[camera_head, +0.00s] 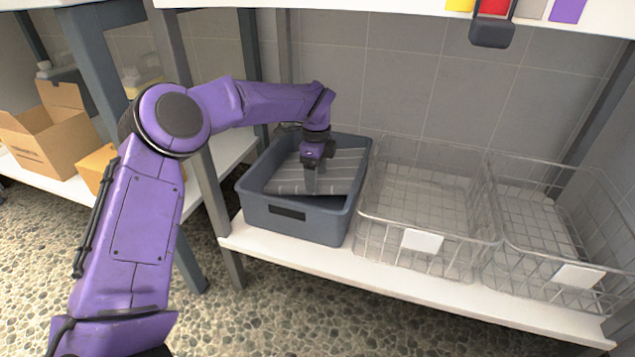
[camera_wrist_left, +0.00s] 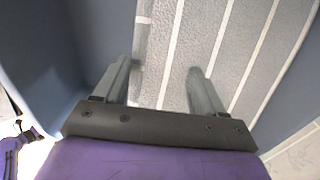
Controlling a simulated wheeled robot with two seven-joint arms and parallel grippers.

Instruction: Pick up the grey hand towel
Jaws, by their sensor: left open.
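The grey hand towel (camera_head: 341,172) has light stripes and lies inside a blue-grey bin (camera_head: 294,222) on the shelf. My left gripper (camera_head: 311,190) reaches down into the bin over the towel. In the left wrist view its two fingers (camera_wrist_left: 165,83) are apart, with the striped towel (camera_wrist_left: 226,49) below and between them. I cannot tell whether the fingertips touch the cloth. The bin's wall (camera_wrist_left: 40,60) shows at the left of the wrist view. My right gripper is not in view.
Two empty-looking wire baskets (camera_head: 421,240) (camera_head: 577,275) stand to the right of the bin on the white shelf (camera_head: 390,284). A grey shelf post (camera_head: 212,205) is left of the bin. An upper shelf (camera_head: 390,6) runs above. Cardboard boxes (camera_head: 50,135) sit at the far left.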

